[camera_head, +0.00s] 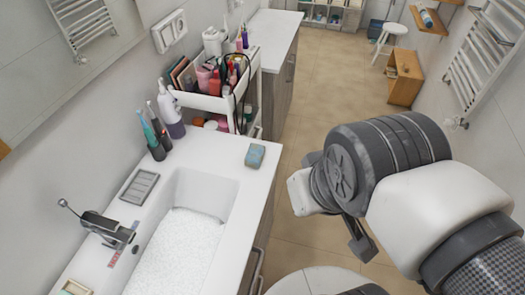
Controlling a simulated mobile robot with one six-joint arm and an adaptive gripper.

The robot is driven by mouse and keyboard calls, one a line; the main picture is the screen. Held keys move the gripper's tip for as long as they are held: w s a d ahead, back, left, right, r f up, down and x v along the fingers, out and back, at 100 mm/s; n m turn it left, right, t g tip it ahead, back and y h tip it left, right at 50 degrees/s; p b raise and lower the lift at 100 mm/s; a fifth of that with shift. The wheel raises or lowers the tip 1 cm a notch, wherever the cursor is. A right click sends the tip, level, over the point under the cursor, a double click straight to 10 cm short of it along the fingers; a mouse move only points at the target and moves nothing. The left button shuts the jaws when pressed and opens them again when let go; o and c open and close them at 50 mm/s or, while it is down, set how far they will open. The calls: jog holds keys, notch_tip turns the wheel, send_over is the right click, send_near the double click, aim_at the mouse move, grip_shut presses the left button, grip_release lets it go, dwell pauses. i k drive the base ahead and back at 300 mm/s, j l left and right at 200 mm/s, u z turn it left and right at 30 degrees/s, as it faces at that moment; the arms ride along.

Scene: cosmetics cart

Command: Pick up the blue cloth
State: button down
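No thing that is clearly a blue cloth shows. My arm comes in from the right. A dark part that seems to belong to my gripper (360,240) shows below the arm's wrist, right of the counter and apart from the sponge. Its fingertips are mostly hidden.
A white cart (205,101) full of cosmetics stands beyond the counter (215,150). Bottles and toothbrushes stand by the wall. The basin (180,250) has a dark faucet (105,227) at left. A wooden box (405,78) and white stool (395,29) stand far back. The floor between is clear.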

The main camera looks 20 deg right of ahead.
aim_at(254, 156)
jog(key=i+l+u, duration=0.1)
jog(key=u, duration=0.65)
jog(key=i+l+u, duration=0.25)
jog(key=l, duration=0.5)
jog(key=l+u, duration=0.2)
jog(key=l, duration=0.55)
jog(key=i+l+u, duration=0.25)
jog(key=l, duration=0.5)
jog(key=k, duration=0.15)
